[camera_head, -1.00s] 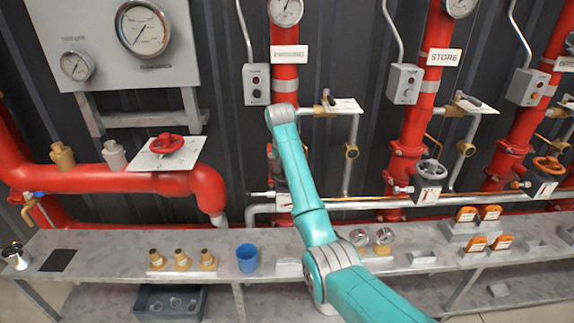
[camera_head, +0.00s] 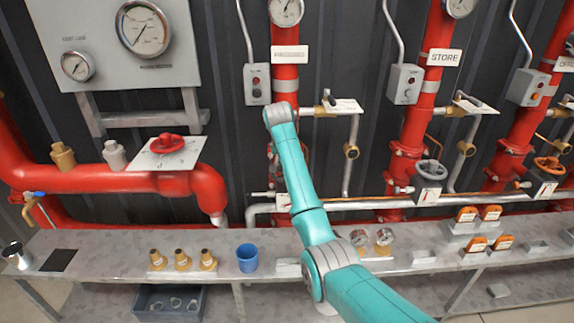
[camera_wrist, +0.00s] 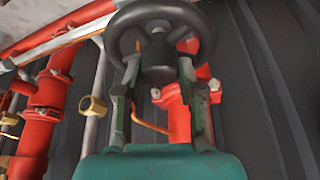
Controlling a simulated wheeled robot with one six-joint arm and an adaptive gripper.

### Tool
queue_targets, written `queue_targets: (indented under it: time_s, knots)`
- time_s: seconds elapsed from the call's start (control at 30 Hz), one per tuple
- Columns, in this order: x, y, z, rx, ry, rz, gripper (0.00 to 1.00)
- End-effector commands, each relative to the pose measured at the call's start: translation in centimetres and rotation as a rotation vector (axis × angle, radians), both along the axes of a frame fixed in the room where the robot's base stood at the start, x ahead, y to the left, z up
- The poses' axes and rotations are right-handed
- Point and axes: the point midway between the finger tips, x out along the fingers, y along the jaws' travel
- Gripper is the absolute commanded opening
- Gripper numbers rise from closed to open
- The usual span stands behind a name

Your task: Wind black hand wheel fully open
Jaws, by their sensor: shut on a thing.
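The black hand wheel (camera_wrist: 203,30) fills the top middle of the wrist view, with its dark hub in the centre. My gripper (camera_wrist: 158,64) reaches up to it, with one finger on each side of the hub, and is shut on the wheel. The fingertips are partly hidden at the rim. In the head view, my teal arm stands in front of the first red riser and hides the wheel and the gripper.
A red wheel (camera_head: 168,142), a grey wheel (camera_head: 431,169) and an orange wheel (camera_head: 552,166) sit on other pipes. A bench (camera_head: 110,247) below carries brass fittings (camera_head: 182,260), a blue cup (camera_head: 247,257) and small gauges (camera_head: 385,237). A red pipe (camera_wrist: 38,120) runs left of my gripper.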

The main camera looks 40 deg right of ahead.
Motion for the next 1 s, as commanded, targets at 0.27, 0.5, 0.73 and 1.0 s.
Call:
queue_targets:
  time_s: [0.27,0.5,0.73,1.0]
  knots:
    - [-0.17,-0.22,-0.11,0.000,0.001,0.322,0.00]
    - [-0.15,-0.21,-0.11,0.001,0.002,0.543,0.00]
    - [-0.14,-0.13,-0.12,0.001,0.002,0.570,0.00]
    - [-0.18,-0.27,-0.15,0.002,0.003,0.672,0.00]
